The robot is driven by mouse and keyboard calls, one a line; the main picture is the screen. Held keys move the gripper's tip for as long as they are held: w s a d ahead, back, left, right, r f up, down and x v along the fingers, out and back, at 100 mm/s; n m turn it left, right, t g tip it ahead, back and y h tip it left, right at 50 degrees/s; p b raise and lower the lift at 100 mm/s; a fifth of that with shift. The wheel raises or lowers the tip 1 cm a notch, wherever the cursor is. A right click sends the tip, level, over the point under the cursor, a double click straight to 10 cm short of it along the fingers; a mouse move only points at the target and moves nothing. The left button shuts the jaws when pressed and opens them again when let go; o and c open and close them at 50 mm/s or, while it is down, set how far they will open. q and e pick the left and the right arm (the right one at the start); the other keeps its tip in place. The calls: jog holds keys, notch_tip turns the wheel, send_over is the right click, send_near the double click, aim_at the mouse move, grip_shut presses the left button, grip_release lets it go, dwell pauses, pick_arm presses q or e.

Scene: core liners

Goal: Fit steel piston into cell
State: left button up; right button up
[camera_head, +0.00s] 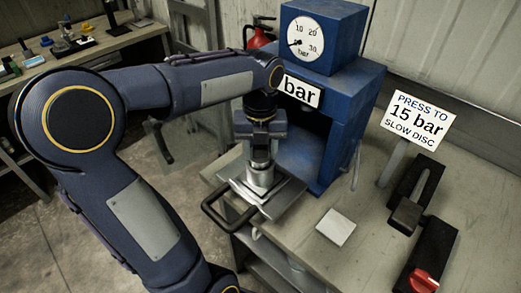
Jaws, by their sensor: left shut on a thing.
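My left gripper (260,143) points down above the front of the blue press. It is shut on the steel piston (260,155), of which only a small part shows between the fingers. Directly below is a bright steel cylinder, the cell (261,177), upright on a square metal plate (283,199). The piston is in line with the cell; I cannot tell whether it touches or enters it. My right gripper is out of view.
The blue press (345,125) has a dial gauge (305,37). A sign (416,121) reads "PRESS TO 15 bar SLOW DISC". A white square (336,227) and a black lever unit with a red knob (424,281) are on the bench (375,225). A black handle (228,217) juts out in front.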

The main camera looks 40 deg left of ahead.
aim_at(261, 147)
pick_arm(q)
jog(key=shift+f, duration=0.2)
jog(key=shift+f, duration=0.15)
jog(key=o, duration=1.3)
notch_tip(261, 147, up, 12)
jog(key=p, duration=0.1)
jog(key=s+d+f+n+t+h, duration=0.2)
jog(key=s+d+f+n, duration=0.3)
jog(key=n, duration=1)
jog(key=s+d+f+n+t+h, duration=0.1)
jog(key=s+d+f+n+t, duration=0.2)
jog(key=n, duration=1.1)
jog(key=shift+s+d+f+n+t+h, duration=0.35)
jog(key=shift+s+d+f, duration=0.85)
jog(key=shift+s+f, duration=1.3)
